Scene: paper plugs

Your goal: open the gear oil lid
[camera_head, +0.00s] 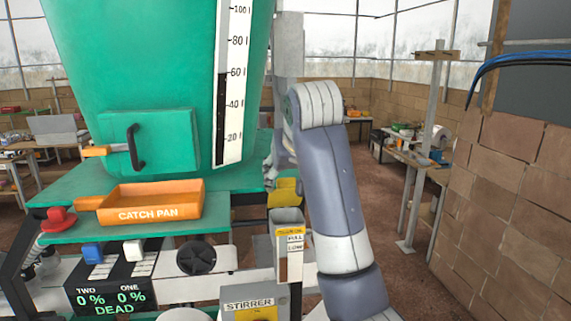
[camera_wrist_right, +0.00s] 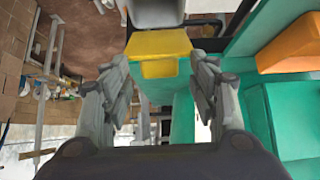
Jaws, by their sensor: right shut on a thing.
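The gear oil box (camera_head: 290,260) is a narrow grey container with a yellow label and a FULL/LOW gauge, at the front of the green machine. Its yellow lid (camera_head: 286,190) stands raised at the back of the box's grey top. The lid also shows in the right wrist view (camera_wrist_right: 160,43), with a small tab toward me. My right gripper (camera_head: 273,170) reaches in from behind the lid, partly hidden by my own arm. Its two fingers (camera_wrist_right: 163,72) are either side of the lid's tab, shut on it.
An orange catch pan (camera_head: 190,200) sits on the green shelf (camera_head: 120,234) to the left. A red knob (camera_head: 58,219) is at the shelf's left end. A grey stirrer box (camera_head: 255,300) is below. A block wall (camera_head: 515,190) rises at the right.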

